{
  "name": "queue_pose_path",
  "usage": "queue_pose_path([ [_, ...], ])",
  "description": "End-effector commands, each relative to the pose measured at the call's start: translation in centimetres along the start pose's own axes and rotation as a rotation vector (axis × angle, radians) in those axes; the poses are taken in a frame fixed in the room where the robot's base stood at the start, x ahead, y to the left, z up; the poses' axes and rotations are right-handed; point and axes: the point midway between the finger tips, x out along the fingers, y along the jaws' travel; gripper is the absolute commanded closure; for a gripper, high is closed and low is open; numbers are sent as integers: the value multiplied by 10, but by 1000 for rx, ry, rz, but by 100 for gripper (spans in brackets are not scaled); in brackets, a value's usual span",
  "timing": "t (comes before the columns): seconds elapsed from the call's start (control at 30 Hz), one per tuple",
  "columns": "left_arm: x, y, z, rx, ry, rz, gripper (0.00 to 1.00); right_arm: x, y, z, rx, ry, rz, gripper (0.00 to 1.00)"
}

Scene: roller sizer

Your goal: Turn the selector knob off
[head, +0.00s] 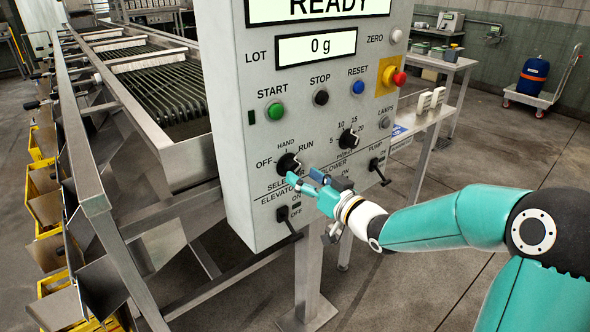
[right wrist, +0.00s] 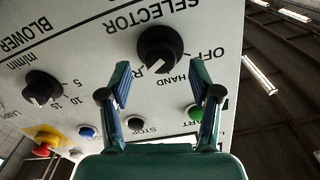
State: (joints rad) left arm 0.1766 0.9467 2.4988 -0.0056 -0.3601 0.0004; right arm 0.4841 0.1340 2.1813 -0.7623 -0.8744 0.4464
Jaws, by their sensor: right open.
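The selector knob (head: 288,163) is black and round with a white pointer line, on the front of the grey control panel (head: 240,185). OFF is printed at its left, HAND above and RUN at upper right; the pointer seems turned toward RUN. My right gripper (head: 304,177) is just below and right of the knob in the head view, open and empty. In the right wrist view, which is upside down, the knob (right wrist: 160,46) lies ahead of the spread fingers, roughly centred between them. I cannot tell whether the fingertips touch it. My left gripper is out of view.
The elevator switch (head: 289,221) and pump switch (head: 379,172) stick out below. The roller machine (head: 150,80) stands at the left.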

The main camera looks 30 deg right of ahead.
Motion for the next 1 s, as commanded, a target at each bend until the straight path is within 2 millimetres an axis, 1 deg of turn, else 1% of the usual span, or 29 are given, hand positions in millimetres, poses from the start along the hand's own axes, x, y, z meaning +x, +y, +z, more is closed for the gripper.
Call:
queue_pose_path([
  [0.03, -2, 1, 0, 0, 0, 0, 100, 9, -1, 0, 0, -2, -3, 37],
  [0.1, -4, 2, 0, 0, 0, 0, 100, 18, -1, -1, 0, -1, -2, 37],
  [0.23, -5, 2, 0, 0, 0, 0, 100, 29, 0, 0, -1, 0, -1, 37],
  [0.37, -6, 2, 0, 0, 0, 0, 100, 34, 0, 0, 0, -1, 0, 37],
  [0.6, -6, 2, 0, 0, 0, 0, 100, 34, 0, 0, 0, 0, 1, 37],
  [0.67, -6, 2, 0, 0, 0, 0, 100, 34, 0, 0, 0, 0, 1, 45],
  [0.8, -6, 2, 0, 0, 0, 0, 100, 34, 0, 0, -1, 0, 1, 69],
  [0.97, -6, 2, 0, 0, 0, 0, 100, 34, 1, 0, 0, 0, 2, 95],
  [1.0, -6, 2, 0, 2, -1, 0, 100, 34, -7, 2, 1, -1, -2, 97],
])
